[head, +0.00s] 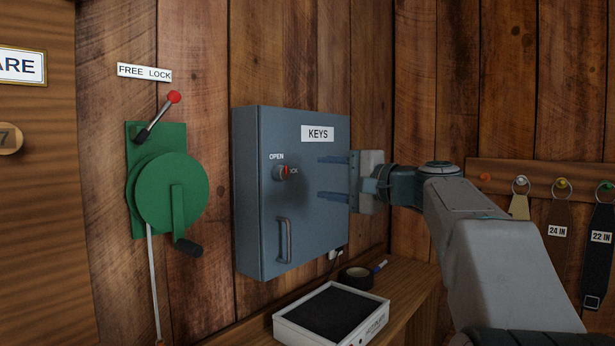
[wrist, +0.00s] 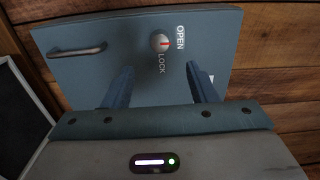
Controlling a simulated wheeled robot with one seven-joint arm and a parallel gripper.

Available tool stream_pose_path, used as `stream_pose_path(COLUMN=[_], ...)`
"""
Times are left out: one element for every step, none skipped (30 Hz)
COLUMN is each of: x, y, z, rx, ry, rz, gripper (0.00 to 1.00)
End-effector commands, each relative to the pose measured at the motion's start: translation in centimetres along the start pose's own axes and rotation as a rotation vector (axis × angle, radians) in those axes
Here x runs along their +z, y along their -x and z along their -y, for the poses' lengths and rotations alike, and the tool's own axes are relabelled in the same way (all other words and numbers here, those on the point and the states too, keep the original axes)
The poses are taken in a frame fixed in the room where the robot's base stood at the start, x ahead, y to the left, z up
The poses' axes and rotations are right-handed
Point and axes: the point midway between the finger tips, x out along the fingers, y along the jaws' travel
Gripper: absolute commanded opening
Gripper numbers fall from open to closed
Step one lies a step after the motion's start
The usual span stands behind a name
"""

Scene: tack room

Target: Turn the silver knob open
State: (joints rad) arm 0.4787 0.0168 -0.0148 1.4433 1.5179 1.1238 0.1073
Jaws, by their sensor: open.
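The silver knob (head: 280,172) is on the front of a blue-grey wall cabinet (head: 255,225) labelled KEYS. OPEN is printed above the knob and a partly hidden LOCK to its right. The fingers (wrist: 156,78) frame the space below the knob in the wrist view.
A bar handle (head: 285,240) is low on the cabinet door. A green crank winch (head: 170,190) with a red-tipped lever (head: 160,115) is on the wall at left. Straps hang at right.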

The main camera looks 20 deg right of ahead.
Motion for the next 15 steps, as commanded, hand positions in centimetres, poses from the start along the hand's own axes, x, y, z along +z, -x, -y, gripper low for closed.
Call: stream_pose_path(x=[0.0,0.0,0.0,0.0,0.0,0.0,0.0,0.0,0.0,0.0,0.0,0.0,0.0,0.0,0.0], y=[0.9,1.3,1.7,2.0,2.3,2.5,2.7,2.8,2.9,2.9,2.9,2.9,2.9,2.9,2.9], z=[0.1,0.1,0.1,0.0,0.0,0.1,0.1,0.1,0.1,0.0,0.0,0.0,0.0,0.0,0.0], rx=[-0.001,0.0,0.0,0.0,0.0,0.0,0.0,0.0,-0.001,0.0,0.0,0.0,0.0,0.0,0.0], ry=[0.0,0.0,-0.001,-0.001,0.0,0.0,0.0,0.001,0.001,0.001,0.001,0.001,0.001,0.001,0.001], rz=[-0.003,-0.002,-0.002,-0.001,-0.001,-0.001,-0.001,-0.001,-0.001,-0.001,-0.001,0.0,0.0,0.0,0.0], gripper=[0.52,0.52,0.52,0.52,0.52,0.52,0.52,0.52,0.52,0.52,0.52,0.52,0.52,0.52,0.52])
